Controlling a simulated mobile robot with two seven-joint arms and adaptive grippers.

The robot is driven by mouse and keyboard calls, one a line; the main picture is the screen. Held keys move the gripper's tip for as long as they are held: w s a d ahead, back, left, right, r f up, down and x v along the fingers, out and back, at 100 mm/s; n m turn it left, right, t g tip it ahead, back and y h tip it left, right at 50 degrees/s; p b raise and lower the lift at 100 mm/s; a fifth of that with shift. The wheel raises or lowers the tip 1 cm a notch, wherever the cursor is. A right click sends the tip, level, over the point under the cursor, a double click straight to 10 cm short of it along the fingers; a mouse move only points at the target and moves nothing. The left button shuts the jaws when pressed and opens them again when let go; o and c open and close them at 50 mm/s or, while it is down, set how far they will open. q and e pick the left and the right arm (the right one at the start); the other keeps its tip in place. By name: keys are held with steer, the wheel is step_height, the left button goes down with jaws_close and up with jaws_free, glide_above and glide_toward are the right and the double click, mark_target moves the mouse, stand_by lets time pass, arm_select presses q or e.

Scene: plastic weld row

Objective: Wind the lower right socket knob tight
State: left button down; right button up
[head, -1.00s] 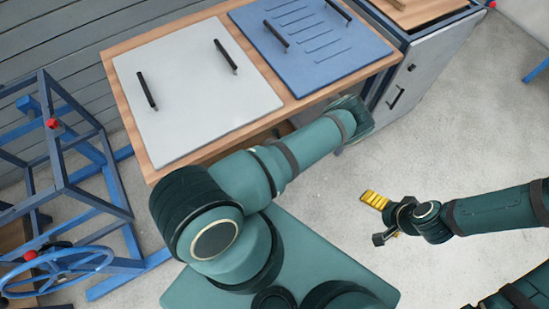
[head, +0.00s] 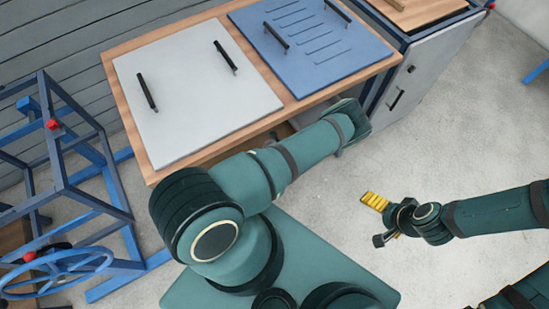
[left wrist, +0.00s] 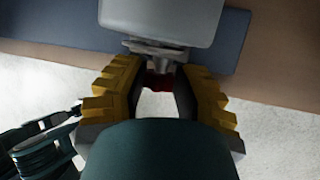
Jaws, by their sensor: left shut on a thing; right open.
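In the left wrist view a small dark red knob (left wrist: 159,83) sits under a grey metal fitting (left wrist: 160,50). My left gripper (left wrist: 159,92) has its yellow-backed fingers on both sides of the knob and is shut on it. The knob is mostly hidden between the dark finger pads. In the head view my left arm reaches to the table's right end, and its fingers and the knob are hidden there. My right gripper (head: 378,219) is open and empty over the floor at the right, apart from the table.
The wooden table (head: 135,125) carries a white panel (head: 190,115) and a blue slotted panel (head: 315,60), both with black handles. A grey cabinet (head: 425,65) stands at its right. A blue frame (head: 95,185) with a wheel stands at left. The floor at right is clear.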

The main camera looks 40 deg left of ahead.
arm_select(q)
steer(key=shift+s+r+t+p, duration=0.1)
steer(key=shift+s+t+p, duration=0.1)
steer(key=shift+t+p, duration=0.25)
steer(key=shift+n+t+h+p, duration=0.35)
steer(key=shift+t+h, duration=0.15)
steer(key=shift+t, duration=0.45)
steer(key=shift+s+t+h, duration=0.1)
steer(key=shift+t+h, duration=0.2)
steer(key=shift+t, duration=0.7)
steer(key=c, duration=0.7)
jaws_free()
steer(key=shift+a, duration=0.1)
